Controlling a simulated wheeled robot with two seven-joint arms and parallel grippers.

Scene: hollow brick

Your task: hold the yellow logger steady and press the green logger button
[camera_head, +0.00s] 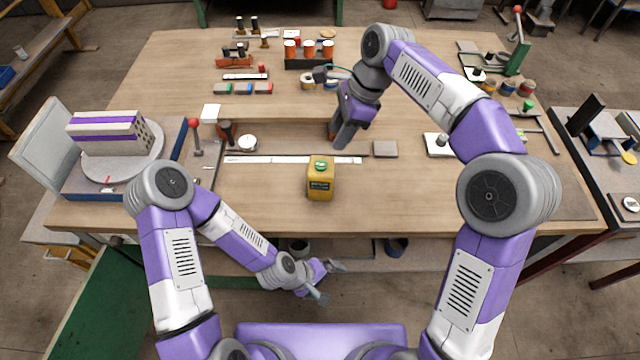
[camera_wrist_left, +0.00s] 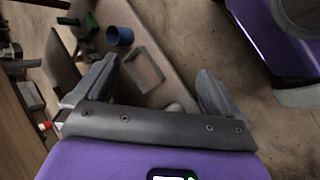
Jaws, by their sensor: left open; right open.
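The yellow logger (camera_head: 320,184) stands upright near the front middle of the wooden table, with the green button (camera_head: 321,165) on its top. My right gripper (camera_head: 338,138) is above the table behind the logger, pointing down, open and apart from it. My left gripper (camera_head: 328,282) is low in front of the table's front edge, open and empty. In the left wrist view its two fingers (camera_wrist_left: 150,88) are spread wide with nothing between them. The logger is not in the left wrist view.
A long pale strip (camera_head: 290,160) lies behind the logger, with a grey block (camera_head: 384,149) to its right. A red-knobbed lever (camera_head: 196,135) stands at the left. A shelf under the table holds a blue cup (camera_wrist_left: 119,36) and an open tray (camera_wrist_left: 143,68). The tabletop beside the logger is clear.

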